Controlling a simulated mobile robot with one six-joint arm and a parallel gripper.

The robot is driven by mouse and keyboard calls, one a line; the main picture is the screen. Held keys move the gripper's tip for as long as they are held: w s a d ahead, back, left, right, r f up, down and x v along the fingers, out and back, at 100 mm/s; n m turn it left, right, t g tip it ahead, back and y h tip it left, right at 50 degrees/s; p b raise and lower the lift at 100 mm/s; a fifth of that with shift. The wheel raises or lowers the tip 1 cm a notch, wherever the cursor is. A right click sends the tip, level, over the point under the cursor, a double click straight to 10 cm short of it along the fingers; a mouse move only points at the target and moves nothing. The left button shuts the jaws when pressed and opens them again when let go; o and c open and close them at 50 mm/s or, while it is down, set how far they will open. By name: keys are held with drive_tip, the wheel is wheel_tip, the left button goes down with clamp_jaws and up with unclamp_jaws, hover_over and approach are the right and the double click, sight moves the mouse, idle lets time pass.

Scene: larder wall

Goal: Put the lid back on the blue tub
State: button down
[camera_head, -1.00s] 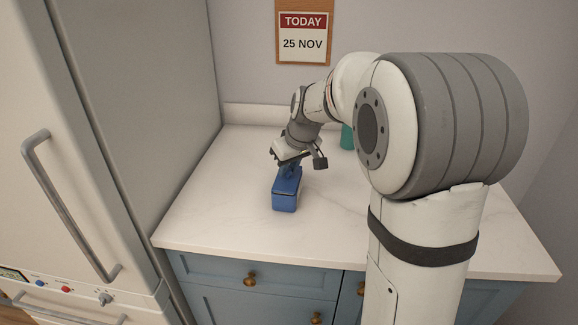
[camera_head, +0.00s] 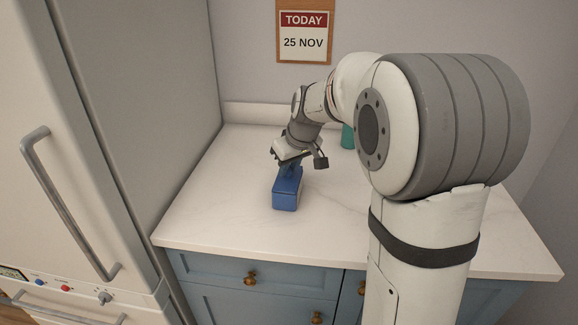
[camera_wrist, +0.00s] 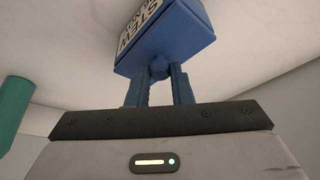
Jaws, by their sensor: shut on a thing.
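The blue tub (camera_head: 285,201) stands on the pale counter, below my gripper (camera_head: 290,172). Its blue lid (camera_wrist: 150,62) faces my gripper in the wrist view and has a round knob (camera_wrist: 160,69). My gripper's two blue fingers (camera_wrist: 160,75) are shut on the knob from both sides. The lid lies over the tub's top, and I see no clear gap between them. Whether it is fully seated I cannot tell. A pale label with dark letters shows on the tub's side in the wrist view. The tub's inside is hidden.
A green-teal container (camera_head: 347,136) stands farther back on the counter (camera_head: 220,205), partly behind my arm; it also shows at left in the wrist view (camera_wrist: 13,108). A fridge (camera_head: 150,100) bounds the left side. The counter in front of the tub is clear.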

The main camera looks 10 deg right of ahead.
drive_tip(key=c, duration=0.7)
unclamp_jaws()
drive_tip(key=shift+r, duration=0.1)
drive_tip(key=shift+r+p, duration=2.25)
drive_tip(key=shift+r, duration=1.2)
clamp_jaws()
